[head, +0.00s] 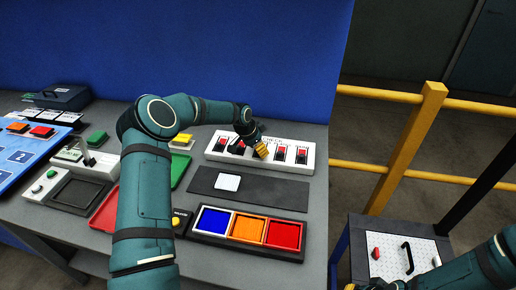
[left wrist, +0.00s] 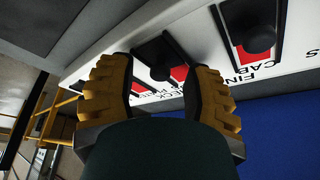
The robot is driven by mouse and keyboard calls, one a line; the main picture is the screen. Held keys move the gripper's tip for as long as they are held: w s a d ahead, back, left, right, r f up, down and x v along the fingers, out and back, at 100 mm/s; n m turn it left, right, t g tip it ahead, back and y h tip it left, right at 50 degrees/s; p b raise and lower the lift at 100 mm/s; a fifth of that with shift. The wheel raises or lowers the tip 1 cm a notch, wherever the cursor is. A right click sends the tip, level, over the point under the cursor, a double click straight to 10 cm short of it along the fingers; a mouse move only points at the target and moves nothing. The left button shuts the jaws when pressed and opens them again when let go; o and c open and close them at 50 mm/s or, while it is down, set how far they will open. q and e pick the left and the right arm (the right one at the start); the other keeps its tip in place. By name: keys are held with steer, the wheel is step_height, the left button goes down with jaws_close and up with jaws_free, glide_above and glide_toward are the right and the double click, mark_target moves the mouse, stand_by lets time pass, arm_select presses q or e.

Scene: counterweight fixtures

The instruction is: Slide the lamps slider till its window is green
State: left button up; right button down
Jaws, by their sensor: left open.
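A white slider panel (head: 304,170) lies at the back right of the bench, with several black-knobbed sliders and red windows. No green window shows on it. My left gripper (head: 262,150) is over the panel's middle, open, with yellow fingers. In the left wrist view its fingers (left wrist: 158,90) stand apart, with a black knob (left wrist: 154,50) and a red window (left wrist: 180,74) beyond the gap. Another knob (left wrist: 259,37) with a red window is to the right. The labels are partly hidden; I cannot tell which slider is lamps. My right arm is at the bottom right, its gripper cut off.
A dark strip with a white square (head: 228,182) lies in front of the panel. A tray with blue, orange and red compartments (head: 248,235) is nearer. A blue wall (head: 240,60) stands behind. A yellow railing (head: 405,150) and a small plate with a black handle (head: 407,257) are at right.

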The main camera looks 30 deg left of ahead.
arm_select(q)
jaws_close()
steer(key=shift+s, duration=0.1)
steer(key=shift+w+a+f+b, duration=0.1)
steer(key=shift+w+a+b, duration=0.1)
steer(key=shift+w, duration=0.45)
steer(key=shift+w+a+b, duration=0.1)
steer(key=shift+w+b, duration=0.05)
steer(key=shift+w, duration=0.55)
steer(key=shift+w+a+f+b, duration=0.1)
steer(key=shift+w+b, duration=0.1)
steer(key=shift+w, duration=0.65)
steer(key=shift+a+r, duration=0.1)
steer(key=shift+r, duration=0.1)
steer(key=shift+w, duration=0.1)
steer(key=c, duration=0.8)
jaws_free()
